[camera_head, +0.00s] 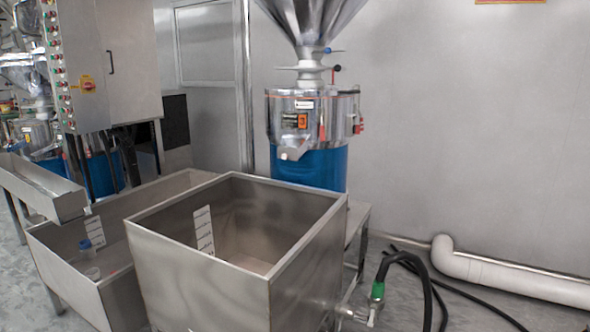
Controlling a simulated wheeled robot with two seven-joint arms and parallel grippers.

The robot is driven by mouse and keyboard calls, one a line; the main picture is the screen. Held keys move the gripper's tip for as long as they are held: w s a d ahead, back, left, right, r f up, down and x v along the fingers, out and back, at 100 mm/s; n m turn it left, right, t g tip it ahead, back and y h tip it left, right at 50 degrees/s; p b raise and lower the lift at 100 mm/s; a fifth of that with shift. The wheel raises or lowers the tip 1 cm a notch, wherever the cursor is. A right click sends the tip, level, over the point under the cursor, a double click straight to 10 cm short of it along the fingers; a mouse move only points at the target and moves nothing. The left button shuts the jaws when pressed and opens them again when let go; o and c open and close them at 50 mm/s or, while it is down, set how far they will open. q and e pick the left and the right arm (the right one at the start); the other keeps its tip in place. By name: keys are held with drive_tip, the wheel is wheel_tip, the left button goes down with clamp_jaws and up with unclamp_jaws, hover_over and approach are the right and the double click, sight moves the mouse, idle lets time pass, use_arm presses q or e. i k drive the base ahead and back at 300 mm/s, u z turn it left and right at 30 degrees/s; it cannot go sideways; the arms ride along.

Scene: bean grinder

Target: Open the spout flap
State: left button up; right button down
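The bean grinder (312,118) stands behind the steel bins, with a metal hopper (312,18) on top, a steel drum body and a blue lower section (310,166). A small metal spout (293,152) juts from the lower front of the steel body. The flap at the spout is too small to tell whether it is open or shut. Neither of my grippers is in view.
A deep steel bin (205,290) stands in front of the grinder, with a lower steel trough (75,272) to its left. A control cabinet (128,55) is at upper left. Black hoses and a white pipe (505,277) lie at right.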

sight(290, 153)
drive_tip(key=u, duration=1.95)
drive_tip(key=i, duration=2.15)
drive_tip(key=z, duration=2.55)
